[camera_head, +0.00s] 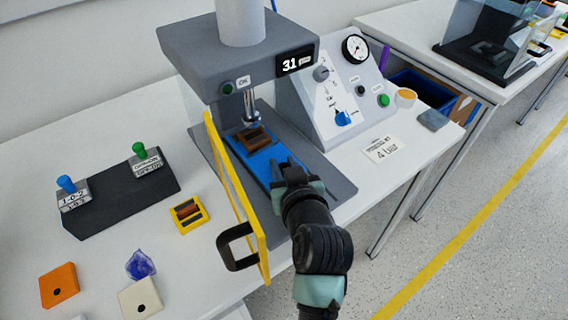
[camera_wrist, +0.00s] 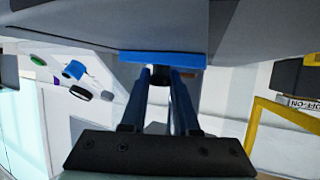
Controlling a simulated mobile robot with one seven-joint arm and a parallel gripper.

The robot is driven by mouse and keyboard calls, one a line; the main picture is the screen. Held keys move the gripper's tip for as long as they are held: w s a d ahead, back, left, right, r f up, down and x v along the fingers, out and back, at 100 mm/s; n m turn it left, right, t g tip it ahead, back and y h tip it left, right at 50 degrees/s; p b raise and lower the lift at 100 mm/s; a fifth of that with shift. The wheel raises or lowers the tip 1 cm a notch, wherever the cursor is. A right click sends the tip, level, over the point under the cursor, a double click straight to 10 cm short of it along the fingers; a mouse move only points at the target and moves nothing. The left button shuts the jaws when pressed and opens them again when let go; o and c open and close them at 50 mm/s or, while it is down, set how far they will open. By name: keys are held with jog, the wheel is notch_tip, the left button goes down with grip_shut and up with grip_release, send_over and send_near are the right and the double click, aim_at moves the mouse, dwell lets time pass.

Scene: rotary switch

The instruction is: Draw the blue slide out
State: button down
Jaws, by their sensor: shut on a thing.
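The blue slide (camera_head: 259,161) lies in the grey press, with a brown and dark part (camera_head: 253,138) on it under the metal ram (camera_head: 249,107). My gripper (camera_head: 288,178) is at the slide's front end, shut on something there. In the wrist view the slide's blue front edge (camera_wrist: 165,58) is just ahead of my fingers (camera_wrist: 160,76). A dark piece, apparently the slide's handle, is between the fingertips and mostly hidden. The yellow-framed guard (camera_head: 238,200) stands open to the left of the slide.
The guard's black handle (camera_head: 233,247) juts out left of my arm. A control panel (camera_head: 335,95) with gauge and knobs stands right of the press. A yellow holder (camera_head: 186,214) and a dark switch box (camera_head: 120,197) are on the left. Bare tabletop lies in front of the press.

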dwell(0.8)
jog(key=shift+s+d, duration=0.15)
jog(key=shift+s, duration=0.1)
jog(key=s+d, duration=0.2)
jog(key=s, duration=0.1)
jog(key=s+d, duration=0.5)
jog(key=s, duration=0.1)
jog(key=shift+s+d+f, duration=0.1)
jog(key=shift+s+d, duration=0.05)
jog(key=shift+s, duration=0.25)
jog(key=c, duration=0.6)
grip_release()
jog(key=shift+s, duration=0.15)
jog(key=shift+c, duration=0.2)
jog(key=p+v, duration=0.1)
jog(key=v, duration=1.2)
